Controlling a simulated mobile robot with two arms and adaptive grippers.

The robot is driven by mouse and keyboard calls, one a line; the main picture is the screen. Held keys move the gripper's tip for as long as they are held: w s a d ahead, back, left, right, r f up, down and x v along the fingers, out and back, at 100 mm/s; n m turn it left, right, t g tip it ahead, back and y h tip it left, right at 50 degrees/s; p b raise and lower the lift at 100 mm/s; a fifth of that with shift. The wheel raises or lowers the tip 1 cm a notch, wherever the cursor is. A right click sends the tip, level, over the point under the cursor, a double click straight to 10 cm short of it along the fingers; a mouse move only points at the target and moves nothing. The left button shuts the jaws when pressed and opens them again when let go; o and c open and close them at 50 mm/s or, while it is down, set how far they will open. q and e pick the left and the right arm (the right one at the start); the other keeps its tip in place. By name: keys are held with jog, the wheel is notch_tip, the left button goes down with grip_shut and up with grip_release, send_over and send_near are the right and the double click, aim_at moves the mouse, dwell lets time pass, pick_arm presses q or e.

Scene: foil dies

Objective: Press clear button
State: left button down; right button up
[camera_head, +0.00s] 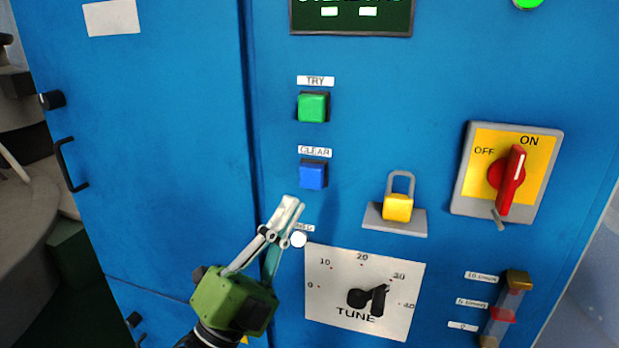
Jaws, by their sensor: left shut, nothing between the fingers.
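The clear button (312,175) is a blue square button on the blue cabinet front, under a label (315,152) reading CLEAR. My left gripper (291,205) has a green body and comes up from the bottom. Its fingers are shut and empty, with the tips a little below and left of the blue button. The tips look apart from the button in the picture; their distance from the panel is hard to judge. My right gripper is not in view.
A green TRY button (313,107) sits above. A yellow padlock (398,207) and a red rotary switch (508,178), pointing to ON, are on the right. A tune dial (366,298) and a small white round part (299,239) are below. A door handle (68,165) is on the left.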

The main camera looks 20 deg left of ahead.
aim_at(314, 172)
pick_arm(q)
jog(key=w, duration=0.6)
jog(key=shift+w+d, duration=0.15)
jog(key=shift+w, duration=0.1)
jog(key=shift+w, duration=0.1)
dwell(1.1)
jog(key=shift+w, duration=0.35)
jog(key=shift+w, duration=0.5)
dwell(0.7)
jog(key=shift+s, duration=0.95)
jog(key=shift+s, duration=0.1)
jog(key=shift+s, duration=2.4)
